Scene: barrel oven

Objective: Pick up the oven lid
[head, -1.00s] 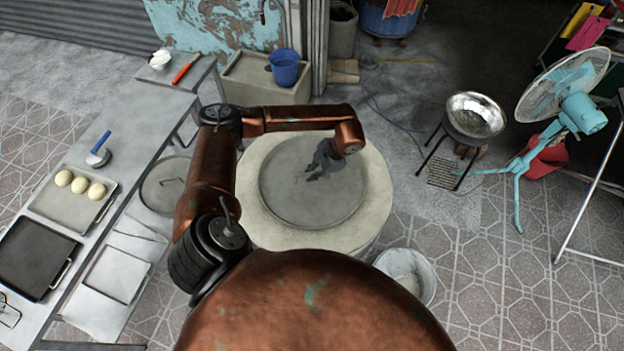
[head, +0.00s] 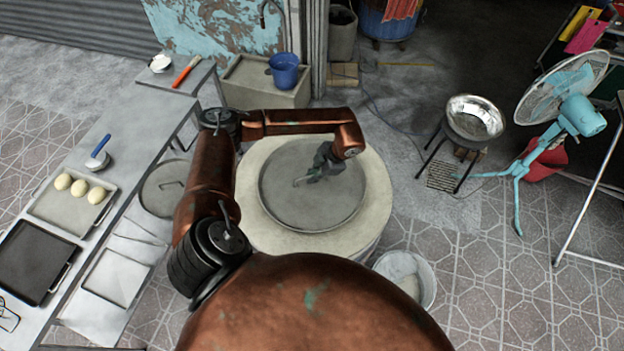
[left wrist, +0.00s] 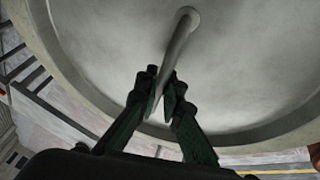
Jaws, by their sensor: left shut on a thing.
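The oven lid (head: 330,208) is a round grey metal disc with a raised rim. It rests on the pale round top of the barrel oven (head: 255,205). In the left wrist view the lid (left wrist: 250,60) fills the upper part, with its bar handle (left wrist: 178,45) rising from it. My left gripper (head: 312,176) is over the lid's middle. In the left wrist view its two dark green fingers (left wrist: 162,97) are shut on the handle, one on each side. The handle's far end is attached to the lid. My right gripper is not in view.
A grey table on the left holds a tray (head: 60,212) with three dough balls and a dark pan (head: 30,260). Another round lid (head: 165,187) lies beside the table. A bucket (head: 405,275) stands close to the oven's lower right. A wok stand and a fan are farther right.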

